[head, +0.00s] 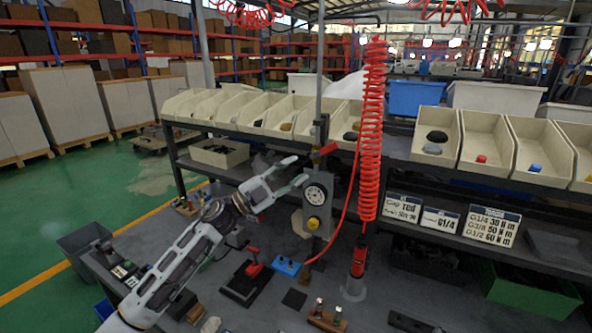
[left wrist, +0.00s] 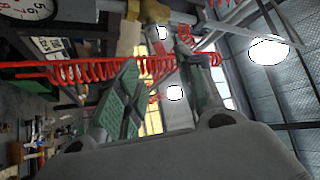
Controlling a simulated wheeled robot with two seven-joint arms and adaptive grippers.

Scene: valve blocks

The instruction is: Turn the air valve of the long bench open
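The air valve's red lever (head: 328,149) sits on the upright pipe above a round white gauge (head: 316,193) on a grey panel. A yellow knob (head: 314,223) is below the gauge. My left gripper (head: 297,170) is open and empty, just left of the panel and slightly below the lever. In the left wrist view, its fingers (left wrist: 157,65) are spread, with a brass fitting (left wrist: 152,12) and the red lever (left wrist: 160,42) beyond and between them. The gauge's edge (left wrist: 20,14) shows at upper left. I cannot tell how far the lever is from the fingers. My right gripper is not visible.
A red coiled hose (head: 373,130) hangs right of the panel, with a red tool (head: 358,262) below it. Cream bins (head: 435,140) line the shelf behind. A blue block (head: 286,266) and a red-handled fixture (head: 254,262) stand on the dark bench top.

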